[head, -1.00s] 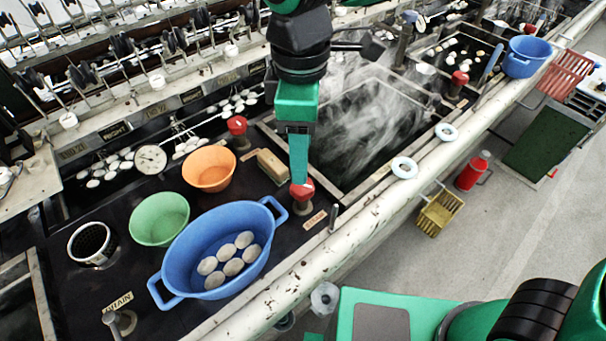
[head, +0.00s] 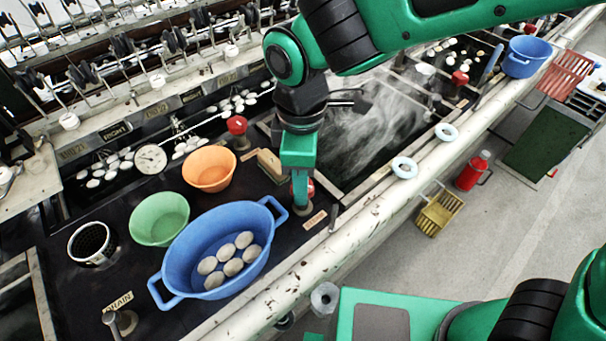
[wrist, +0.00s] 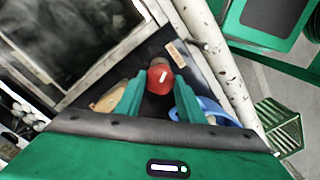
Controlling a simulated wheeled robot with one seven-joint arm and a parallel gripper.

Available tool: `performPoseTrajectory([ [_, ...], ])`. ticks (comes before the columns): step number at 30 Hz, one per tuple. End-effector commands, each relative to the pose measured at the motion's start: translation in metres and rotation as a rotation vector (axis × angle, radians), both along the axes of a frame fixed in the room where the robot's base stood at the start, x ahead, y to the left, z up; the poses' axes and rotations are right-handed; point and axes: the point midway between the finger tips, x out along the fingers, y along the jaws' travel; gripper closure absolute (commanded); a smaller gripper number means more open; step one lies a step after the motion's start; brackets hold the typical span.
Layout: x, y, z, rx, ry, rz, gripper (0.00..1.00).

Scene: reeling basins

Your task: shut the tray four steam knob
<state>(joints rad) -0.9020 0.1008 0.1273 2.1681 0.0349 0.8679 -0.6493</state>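A red steam knob (head: 311,187) stands on the dark deck beside a small tan label (head: 314,220), mostly hidden behind my gripper in the head view. In the wrist view the red knob (wrist: 159,80) shows from above, with a short white mark on its top. My gripper (head: 300,198) points down over it. In the wrist view my gripper (wrist: 160,76) is open, with one green finger on each side of the knob. I cannot tell whether the fingers touch it.
A blue basin (head: 182,248) holding several pale cocoons is close left of my gripper. A wooden-backed brush (head: 270,166), orange bowl (head: 209,168) and another red knob (head: 237,125) are nearby. A steaming basin lies behind. A pale pipe (head: 290,288) runs along the front edge.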

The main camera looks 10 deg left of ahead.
Motion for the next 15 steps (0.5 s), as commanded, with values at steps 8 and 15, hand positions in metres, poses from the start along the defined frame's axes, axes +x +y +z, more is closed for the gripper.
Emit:
performPoseTrajectory([
  [8, 0.0016, 0.0000, 0.0005, 0.001, -0.003, -0.009, 0.88],
  [15, 0.0024, 0.0000, 0.0007, 0.002, -0.004, -0.086, 0.88],
])
